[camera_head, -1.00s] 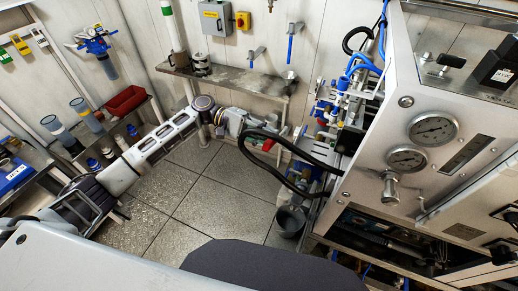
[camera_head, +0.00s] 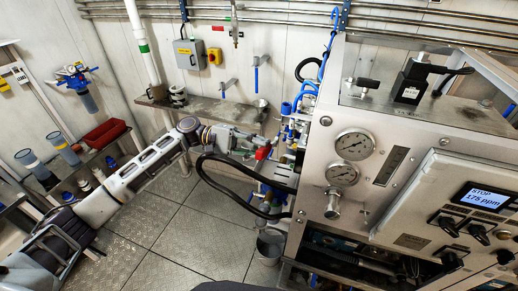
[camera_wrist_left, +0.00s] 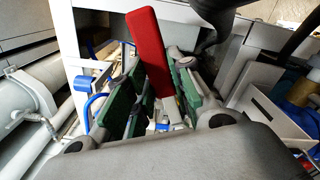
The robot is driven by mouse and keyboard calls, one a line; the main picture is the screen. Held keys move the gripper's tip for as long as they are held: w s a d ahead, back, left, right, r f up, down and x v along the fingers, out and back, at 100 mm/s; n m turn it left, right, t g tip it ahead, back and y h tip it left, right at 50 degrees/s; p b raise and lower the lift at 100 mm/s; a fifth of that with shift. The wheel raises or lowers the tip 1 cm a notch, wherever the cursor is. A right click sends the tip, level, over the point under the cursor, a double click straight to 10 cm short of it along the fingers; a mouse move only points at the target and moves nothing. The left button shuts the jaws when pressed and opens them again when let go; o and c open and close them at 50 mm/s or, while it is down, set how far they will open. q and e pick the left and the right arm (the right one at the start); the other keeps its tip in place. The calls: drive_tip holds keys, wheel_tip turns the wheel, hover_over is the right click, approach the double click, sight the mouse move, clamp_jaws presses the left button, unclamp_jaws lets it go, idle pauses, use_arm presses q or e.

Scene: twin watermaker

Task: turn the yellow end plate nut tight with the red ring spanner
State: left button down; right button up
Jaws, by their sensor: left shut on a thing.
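The red ring spanner shows as a flat red handle (camera_wrist_left: 150,50) in the left wrist view. In the head view a small red piece of it (camera_head: 263,152) shows at the end of my left arm. My left gripper (camera_wrist_left: 155,98) is shut on the spanner, with green pads on both sides of its shank. In the head view the left gripper (camera_head: 250,147) is just left of the machine's pipework. The spanner's ring end is not clear in either view. I cannot make out the yellow end plate nut. My right gripper is not in view.
A steel machine cabinet with gauges (camera_head: 354,145) and a lit display (camera_head: 486,198) fills the right. A black hose (camera_head: 222,190) loops below my left gripper. A grey bucket (camera_head: 270,246) stands on the floor. A wall shelf (camera_head: 215,110) is behind. The floor at centre-left is clear.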

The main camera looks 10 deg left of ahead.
sight(269, 151)
use_arm(q)
drive_tip(key=shift+s+d, duration=0.1)
drive_tip(key=shift+d, duration=0.3)
drive_tip(key=shift+s+d, duration=0.1)
drive_tip(key=shift+d, duration=0.25)
drive_tip(key=shift+s+d, duration=0.1)
drive_tip(key=shift+d, duration=0.6)
drive_tip(key=shift+s+d+p, duration=0.1)
drive_tip(key=shift+d+p, duration=0.2)
drive_tip(key=shift+d, duration=0.15)
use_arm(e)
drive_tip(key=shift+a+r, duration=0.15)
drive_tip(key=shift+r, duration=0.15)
use_arm(q)
drive_tip(key=shift+r, duration=0.1)
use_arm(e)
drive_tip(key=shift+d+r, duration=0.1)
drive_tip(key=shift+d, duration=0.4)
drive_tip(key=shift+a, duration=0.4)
use_arm(q)
drive_tip(key=shift+s+d, duration=0.2)
drive_tip(key=shift+d, duration=0.4)
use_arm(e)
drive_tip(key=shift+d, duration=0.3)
